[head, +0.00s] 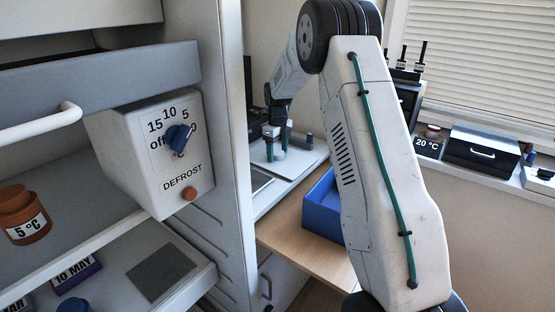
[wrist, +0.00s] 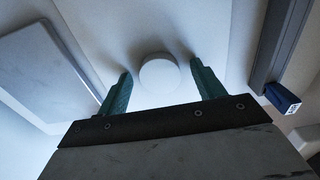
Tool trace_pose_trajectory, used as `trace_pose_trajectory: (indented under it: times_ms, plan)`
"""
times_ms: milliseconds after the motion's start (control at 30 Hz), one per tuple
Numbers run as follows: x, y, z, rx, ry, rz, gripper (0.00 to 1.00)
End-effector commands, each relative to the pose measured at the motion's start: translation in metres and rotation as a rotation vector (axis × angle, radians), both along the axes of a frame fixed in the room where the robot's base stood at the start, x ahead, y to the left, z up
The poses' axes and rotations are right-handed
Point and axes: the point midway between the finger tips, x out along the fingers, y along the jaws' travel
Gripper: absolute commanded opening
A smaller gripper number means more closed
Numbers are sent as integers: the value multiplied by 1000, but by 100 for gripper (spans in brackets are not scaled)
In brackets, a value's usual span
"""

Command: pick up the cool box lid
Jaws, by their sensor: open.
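The cool box lid looks to be the pale flat panel (head: 300,163) on the counter beyond the tall grey cabinet. Its round white knob (wrist: 160,73) shows in the wrist view, with the pale lid surface (wrist: 155,25) around it. My gripper (head: 276,150) is down at the lid, and its green fingers also show in the wrist view (wrist: 160,70). The fingers are open, one on each side of the knob, with a visible gap on both sides. An open blue box (head: 321,207) stands on the wooden top, partly hidden by my arm.
The grey cabinet with the defrost dial box (head: 165,150) stands close on the left. A dark cylinder (head: 309,141) is beside the lid. In the wrist view, a grey bar (wrist: 272,45) and a small blue block (wrist: 283,98) lie right. A black case (head: 482,147) sits on the sill.

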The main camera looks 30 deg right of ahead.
Motion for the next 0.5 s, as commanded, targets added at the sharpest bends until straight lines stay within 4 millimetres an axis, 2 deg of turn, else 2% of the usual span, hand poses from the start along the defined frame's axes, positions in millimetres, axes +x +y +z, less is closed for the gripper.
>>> trace_pose_trajectory:
  times_ms: [167,333,367,500]
  plan:
    - [0,0,0,-1,-1,0,68]
    - [0,0,0,-1,-1,0,23]
    - [0,0,0,-1,-1,0,19]
    - [0,0,0,-1,-1,0,19]
